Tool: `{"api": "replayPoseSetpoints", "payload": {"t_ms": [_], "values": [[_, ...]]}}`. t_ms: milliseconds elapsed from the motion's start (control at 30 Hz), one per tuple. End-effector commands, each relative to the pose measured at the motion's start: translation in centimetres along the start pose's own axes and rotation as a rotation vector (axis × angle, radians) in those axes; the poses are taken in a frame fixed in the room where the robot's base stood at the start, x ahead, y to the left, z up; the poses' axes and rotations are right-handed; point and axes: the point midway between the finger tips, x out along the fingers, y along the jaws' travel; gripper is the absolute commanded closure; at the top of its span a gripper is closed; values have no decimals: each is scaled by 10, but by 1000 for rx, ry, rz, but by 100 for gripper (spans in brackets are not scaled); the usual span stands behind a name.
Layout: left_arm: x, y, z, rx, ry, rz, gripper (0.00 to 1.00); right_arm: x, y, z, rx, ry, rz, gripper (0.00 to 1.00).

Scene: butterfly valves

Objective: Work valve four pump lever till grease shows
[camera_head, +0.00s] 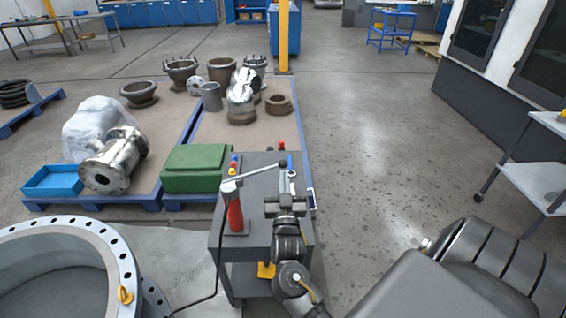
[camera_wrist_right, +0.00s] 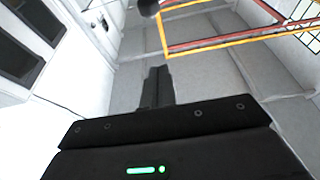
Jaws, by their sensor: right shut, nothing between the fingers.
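A red grease pump (camera_head: 235,214) stands upright on the left side of a dark grey cart. Its silver pump lever (camera_head: 255,175) slopes up to the right and ends in a dark knob. My right gripper (camera_head: 287,199) is shut and empty over the cart, close to the lever's knob end; contact cannot be told. In the right wrist view, its closed fingers (camera_wrist_right: 157,86) point toward the ceiling, with a dark round knob (camera_wrist_right: 148,6) beyond them. A large grey bolted valve flange (camera_head: 104,236) fills the lower left, with a yellow fitting (camera_head: 125,294). No grease is visible. My left gripper is out of view.
The cart top (camera_head: 261,238) also holds small coloured items and tools. A black hose (camera_head: 216,270) runs from the pump toward the lower left. A green case (camera_head: 192,169) and metal valve parts rest on pallets behind. Open floor (camera_head: 380,150) lies right of the cart.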

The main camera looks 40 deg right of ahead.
Motion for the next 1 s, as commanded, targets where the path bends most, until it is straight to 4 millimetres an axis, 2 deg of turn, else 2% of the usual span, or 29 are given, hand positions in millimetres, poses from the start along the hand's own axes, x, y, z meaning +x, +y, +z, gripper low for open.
{"api": "replayPoseSetpoints", "payload": {"t_ms": [167,533,700,1000], "values": [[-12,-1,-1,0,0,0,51,24,0,-4,-1,1,0,100],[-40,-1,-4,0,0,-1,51,100,0,-4,-2,0,0,100],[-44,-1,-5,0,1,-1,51,90,0,23,-3,-5,-1,100],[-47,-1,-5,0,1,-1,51,84,0,38,0,-1,-1,100]]}}
